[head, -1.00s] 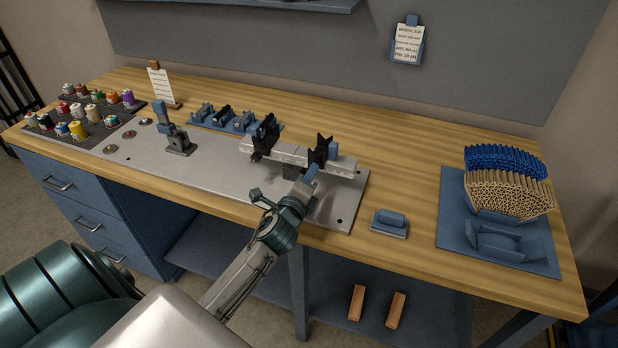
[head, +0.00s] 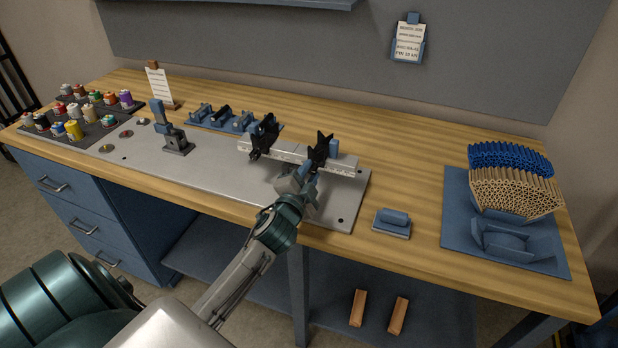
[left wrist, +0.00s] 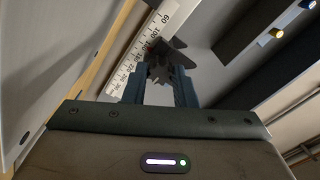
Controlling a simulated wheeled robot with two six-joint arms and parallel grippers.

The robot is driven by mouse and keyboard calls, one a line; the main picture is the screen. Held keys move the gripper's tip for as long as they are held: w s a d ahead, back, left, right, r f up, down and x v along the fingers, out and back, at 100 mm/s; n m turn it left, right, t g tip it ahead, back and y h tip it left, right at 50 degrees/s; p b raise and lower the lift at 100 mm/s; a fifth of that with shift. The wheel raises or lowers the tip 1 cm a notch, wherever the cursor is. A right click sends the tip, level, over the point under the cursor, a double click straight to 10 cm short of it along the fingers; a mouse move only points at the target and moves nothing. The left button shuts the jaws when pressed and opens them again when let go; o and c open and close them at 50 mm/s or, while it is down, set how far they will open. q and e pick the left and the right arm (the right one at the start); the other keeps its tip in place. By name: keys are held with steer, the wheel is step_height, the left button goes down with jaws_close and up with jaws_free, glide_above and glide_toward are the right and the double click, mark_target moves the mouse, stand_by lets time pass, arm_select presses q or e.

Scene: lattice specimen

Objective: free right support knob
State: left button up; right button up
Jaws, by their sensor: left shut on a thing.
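The right support (head: 322,147) is a black V-shaped holder on a pale, graduated rail (head: 286,152). A similar black left support (head: 264,134) stands further left on the rail. My left gripper (head: 306,172) is at the front of the right support, just below the rail. In the left wrist view its two blue fingers (left wrist: 159,88) are shut on a dark, lobed knob (left wrist: 160,70) beside the rail scale (left wrist: 148,45). In the head view the gripper hides the knob. My right gripper is not in view.
A grey plate (head: 215,174) lies under the rail. A blue clamp post (head: 160,112) stands to the left, and a blue rack (head: 205,122) behind. A small blue block (head: 394,217) and a tray (head: 455,225) with tubes are to the right.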

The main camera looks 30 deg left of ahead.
arm_select(q)
steer(key=shift+f+n+b, duration=0.15)
steer(key=shift+n+b, duration=0.2)
steer(key=shift+n, duration=0.65)
steer(key=n+b, duration=0.1)
steer(key=n, duration=0.3)
steer(key=shift+b, duration=0.4)
steer(key=n+b, duration=0.1)
steer(key=n, duration=0.3)
steer(key=shift+n+b, duration=0.5)
steer(key=shift+n, duration=0.5)
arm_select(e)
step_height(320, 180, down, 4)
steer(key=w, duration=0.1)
arm_select(q)
steer(key=n+b, duration=0.1)
steer(key=n, duration=0.3)
steer(key=shift+n+b, duration=0.6)
steer(key=shift+n, duration=0.7)
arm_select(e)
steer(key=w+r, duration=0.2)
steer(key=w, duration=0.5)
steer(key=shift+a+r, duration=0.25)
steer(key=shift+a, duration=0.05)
arm_select(q)
steer(key=o, duration=1)
